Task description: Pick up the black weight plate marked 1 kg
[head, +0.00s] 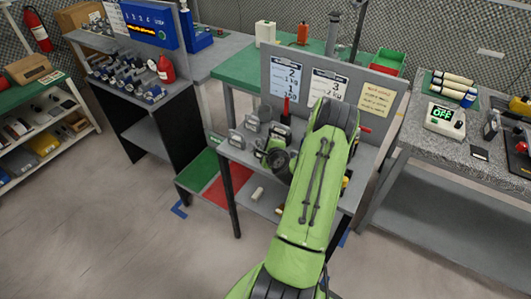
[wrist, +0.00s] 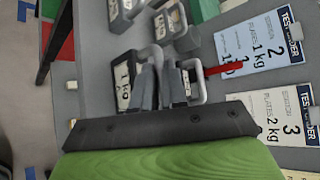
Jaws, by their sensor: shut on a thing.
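In the wrist view my gripper (wrist: 158,72) has its two grey fingers close together around a grey handle, shut on a dark weight plate (wrist: 123,62). The plate's pale label (wrist: 124,86) faces the camera sideways and seems to read 1 kg. Part of the handle and plate is hidden by the fingers. Another handled plate (wrist: 198,88) stands close to the right of the fingers. In the head view my green arm reaches over the grey table (head: 238,156), and my gripper is mostly hidden near its dark wrist parts.
More handled weights (head: 253,123) stand left of my arm, and in the wrist view several (wrist: 122,12) lie beyond the fingers. A red upright piece (head: 285,112) is close by. A board with station signs (head: 285,78) rises behind the table. Open floor lies at left.

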